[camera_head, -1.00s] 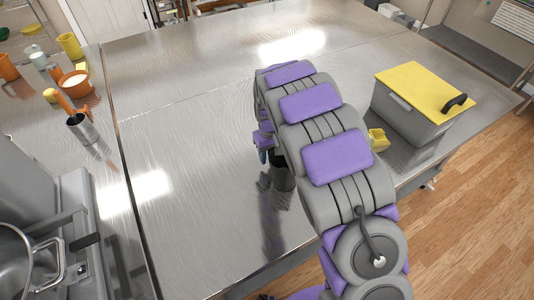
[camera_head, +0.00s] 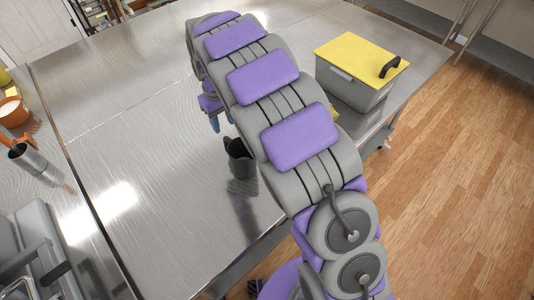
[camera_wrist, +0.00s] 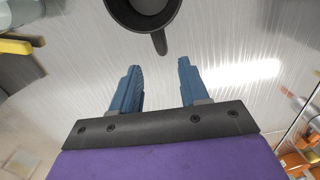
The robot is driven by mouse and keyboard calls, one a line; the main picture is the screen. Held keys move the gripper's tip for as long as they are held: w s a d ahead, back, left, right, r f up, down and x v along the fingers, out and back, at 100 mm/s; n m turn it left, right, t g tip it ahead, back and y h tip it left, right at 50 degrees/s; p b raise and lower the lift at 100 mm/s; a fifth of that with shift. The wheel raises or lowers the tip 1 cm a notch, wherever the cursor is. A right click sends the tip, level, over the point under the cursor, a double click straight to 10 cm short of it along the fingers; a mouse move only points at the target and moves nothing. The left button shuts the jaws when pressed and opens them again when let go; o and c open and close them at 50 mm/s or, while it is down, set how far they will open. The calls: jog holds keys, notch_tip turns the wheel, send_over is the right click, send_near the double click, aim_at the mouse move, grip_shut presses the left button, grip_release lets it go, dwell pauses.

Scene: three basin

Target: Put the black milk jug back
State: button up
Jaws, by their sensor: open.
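The black milk jug (camera_head: 239,158) stands upright on the steel table (camera_head: 150,150), beside my arm in the head view. In the wrist view the jug (camera_wrist: 143,14) is cut off by the top edge, and its dark handle or spout points toward my gripper. My gripper (camera_wrist: 157,80) has its two blue fingers spread apart with nothing between them. The jug lies just beyond the fingertips, apart from them. In the head view the gripper (camera_head: 221,121) shows partly behind my arm, above and left of the jug.
A grey box with a yellow lid (camera_head: 362,55) stands at the table's right side. A metal cup with utensils (camera_head: 35,163) and an orange pot (camera_head: 13,112) are at the left. The table's middle is clear. Wooden floor (camera_head: 450,180) lies to the right.

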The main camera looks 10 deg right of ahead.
jog(key=s+d+r+m, duration=0.2)
jog(key=s+d+r, duration=0.2)
jog(key=s+d, duration=0.25)
jog(key=s+d+r+m, duration=0.2)
jog(key=s+d+r, duration=0.35)
jog(key=s, duration=0.25)
jog(key=s+d+m, duration=0.1)
jog(key=s+d, duration=0.2)
jog(key=s, duration=0.9)
jog(key=s+d+f+m+g, duration=0.1)
jog(key=s+d, duration=0.2)
jog(key=s, duration=0.9)
jog(key=shift+s+f, duration=0.2)
jog(key=shift+f, duration=0.05)
jog(key=shift+a, duration=0.25)
jog(key=shift+d, duration=0.1)
